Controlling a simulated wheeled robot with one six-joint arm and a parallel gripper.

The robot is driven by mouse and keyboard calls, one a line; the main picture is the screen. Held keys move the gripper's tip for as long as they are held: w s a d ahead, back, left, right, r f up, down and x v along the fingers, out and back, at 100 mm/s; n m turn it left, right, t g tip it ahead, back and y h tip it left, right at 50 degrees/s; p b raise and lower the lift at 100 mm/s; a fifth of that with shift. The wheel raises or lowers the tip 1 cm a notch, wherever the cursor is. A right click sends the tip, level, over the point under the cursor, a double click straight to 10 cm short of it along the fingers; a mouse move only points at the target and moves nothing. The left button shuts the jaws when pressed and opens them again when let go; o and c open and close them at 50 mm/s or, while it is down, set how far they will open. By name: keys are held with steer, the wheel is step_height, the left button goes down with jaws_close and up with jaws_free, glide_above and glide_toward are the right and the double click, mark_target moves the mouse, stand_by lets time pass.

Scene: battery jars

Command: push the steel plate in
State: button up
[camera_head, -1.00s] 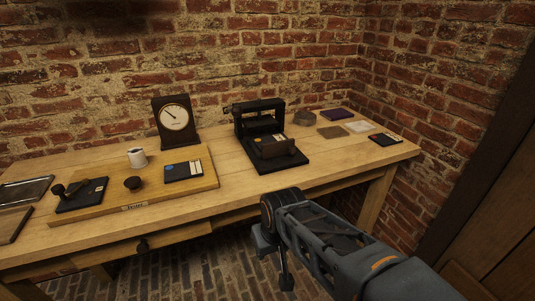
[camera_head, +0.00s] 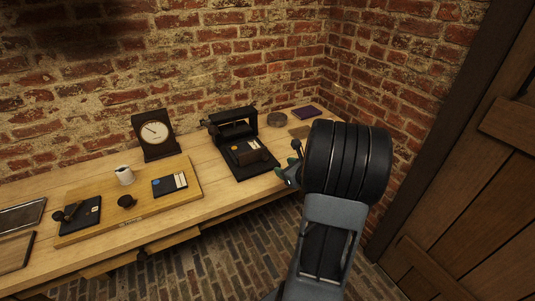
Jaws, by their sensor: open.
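I cannot tell for certain which piece is the steel plate. Flat square pieces lie at the right end of the bench: a purple one (camera_head: 307,111) at the back and a brownish one (camera_head: 300,131) in front of it. The area right of the brownish piece is hidden behind my arm. My gripper (camera_head: 291,168) is open and seems empty, by the bench's front edge, right of the black press (camera_head: 232,130). A black jar with an orange label (camera_head: 238,146) lies on the press base, beside a dark block (camera_head: 262,157).
A framed tray (camera_head: 22,215) lies far left. A brick wall backs the bench.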

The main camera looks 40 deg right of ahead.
mark_target(266, 158)
steer(key=shift+m, duration=0.3)
steer(key=x, duration=0.9)
steer(key=d+x, duration=0.1)
steer(key=x, duration=0.3)
steer(key=shift+w, duration=0.2)
jaws_close()
